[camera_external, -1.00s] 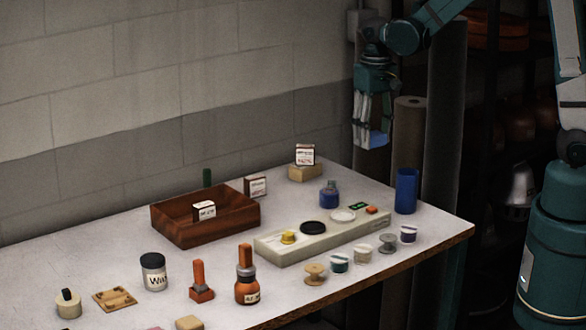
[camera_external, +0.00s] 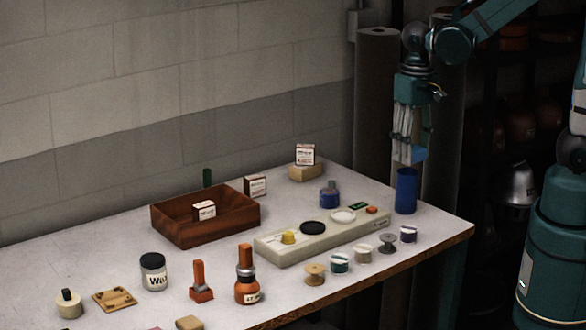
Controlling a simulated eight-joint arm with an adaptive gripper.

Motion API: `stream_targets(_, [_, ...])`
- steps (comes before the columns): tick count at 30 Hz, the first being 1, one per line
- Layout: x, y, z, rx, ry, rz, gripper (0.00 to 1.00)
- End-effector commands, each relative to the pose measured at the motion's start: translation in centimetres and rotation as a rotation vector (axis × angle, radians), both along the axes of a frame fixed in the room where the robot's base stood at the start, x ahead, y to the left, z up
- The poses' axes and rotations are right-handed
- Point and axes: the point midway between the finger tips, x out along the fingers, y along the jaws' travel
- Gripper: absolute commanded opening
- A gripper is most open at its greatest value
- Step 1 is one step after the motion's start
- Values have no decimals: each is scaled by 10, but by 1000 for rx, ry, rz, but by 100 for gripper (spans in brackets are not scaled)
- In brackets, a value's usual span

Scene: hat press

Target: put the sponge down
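My gripper (camera_external: 408,150) hangs pointing down at the right back of the table, just above and touching or nearly touching in the picture the blue cup (camera_external: 406,192). A small light-blue piece, which looks like the sponge (camera_external: 419,155), shows at its fingertips. The fingers look closed around it, partly hiding it. It is held in the air, clear of the tabletop. Whether it is over the cup or behind it is hard to tell.
The grey table (camera_external: 110,240) holds a brown wooden tray (camera_external: 190,234) with a small box, a pale long panel (camera_external: 290,254), several spools and bottles at the front. A tan block (camera_external: 305,173) with a box on top stands at the back.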

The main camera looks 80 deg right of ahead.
Motion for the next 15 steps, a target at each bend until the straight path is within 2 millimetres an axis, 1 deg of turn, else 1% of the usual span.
stream_targets(1, [-8,8,-2,0,0,5,40])
stream_targets(3, [-18,17,-3,0,0,8,40])
stream_targets(6, [-29,27,-5,0,0,12,40])
stream_targets(15, [-50,45,-9,0,0,19,40])
